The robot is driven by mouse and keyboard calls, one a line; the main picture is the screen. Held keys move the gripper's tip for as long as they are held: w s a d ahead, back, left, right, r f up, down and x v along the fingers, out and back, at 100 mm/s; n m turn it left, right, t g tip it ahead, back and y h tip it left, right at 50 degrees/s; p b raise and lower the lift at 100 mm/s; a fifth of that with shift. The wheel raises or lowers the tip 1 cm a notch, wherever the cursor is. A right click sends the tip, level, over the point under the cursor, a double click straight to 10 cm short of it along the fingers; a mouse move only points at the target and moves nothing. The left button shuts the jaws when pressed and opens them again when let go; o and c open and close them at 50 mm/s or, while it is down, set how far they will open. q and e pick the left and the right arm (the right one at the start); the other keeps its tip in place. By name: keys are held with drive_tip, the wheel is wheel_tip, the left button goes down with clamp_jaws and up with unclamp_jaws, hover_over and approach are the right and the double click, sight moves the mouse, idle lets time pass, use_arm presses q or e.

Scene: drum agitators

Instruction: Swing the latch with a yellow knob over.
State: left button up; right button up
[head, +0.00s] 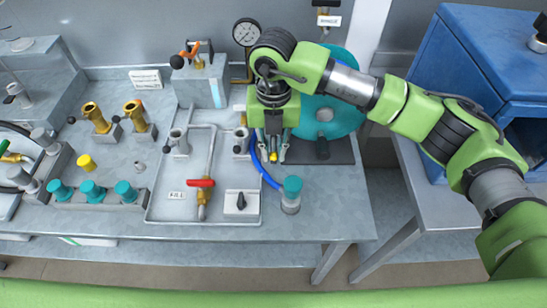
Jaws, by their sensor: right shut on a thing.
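My right gripper (272,150) points down at the right part of the bench, in front of the teal drum (342,108). Its fingers are closed, with a small yellow knob (273,157) showing at their tips. The latch arm under the knob is mostly hidden by the fingers, so I cannot tell its angle. My left gripper is not in view.
A blue hose (266,176) curves beside the gripper to a teal-capped cylinder (291,194). A grey tray (165,208) holds a red-handled valve (201,184) and a black switch (241,202). A pressure gauge (247,32) stands behind. A blue cabinet (480,60) is at right.

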drive_tip(key=shift+w+r, duration=0.15)
drive_tip(key=shift+r, duration=0.2)
clamp_jaws()
unclamp_jaws()
drive_tip(key=shift+w+r+p, duration=0.15)
drive_tip(key=shift+w+r, duration=0.15)
drive_tip(key=shift+r, duration=0.25)
drive_tip(key=shift+w+r+p, duration=0.15)
drive_tip(key=shift+w+r, duration=0.15)
drive_tip(key=shift+r, duration=0.25)
drive_tip(key=o, duration=0.9)
drive_tip(key=shift+o, duration=0.2)
drive_tip(key=shift+s+f, duration=0.1)
wheel_tip(320, 180, up, 9)
drive_tip(key=p, duration=0.3)
drive_tip(key=shift+p, duration=0.3)
